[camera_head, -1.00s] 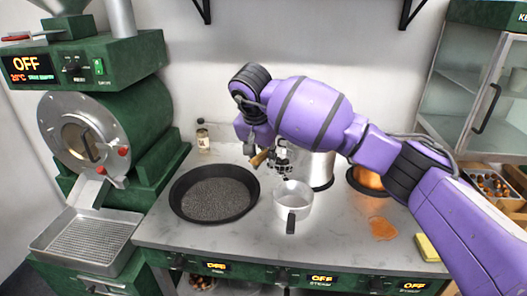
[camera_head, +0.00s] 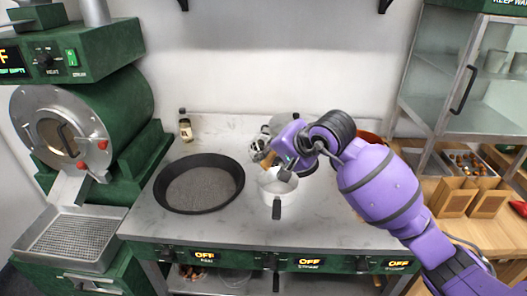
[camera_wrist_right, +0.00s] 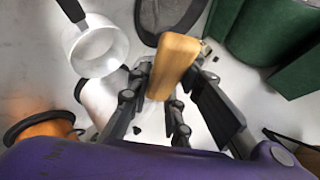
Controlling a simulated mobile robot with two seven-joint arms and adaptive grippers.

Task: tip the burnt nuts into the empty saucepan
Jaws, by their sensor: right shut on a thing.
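The saucepan (camera_head: 265,191) is pale metal with a dark handle pointing to the front. It stands on the steel worktop, and its inside looks bare in the wrist view (camera_wrist_right: 95,50). My right gripper (camera_wrist_right: 168,88) is shut on a wooden handle (camera_wrist_right: 175,62). In the head view, the gripper (camera_head: 283,160) is just above and behind the saucepan. A small metal piece (camera_head: 258,149) shows at its left, seemingly part of the held tool; its load cannot be made out. I cannot make out any burnt nuts. My left gripper is out of view.
A wide black pan (camera_head: 171,203) with grey grains lies left of the saucepan. A metal pot and a copper pot (camera_wrist_right: 38,132) stand behind, partly hidden by my arm. A green roaster (camera_head: 125,110) stands at left.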

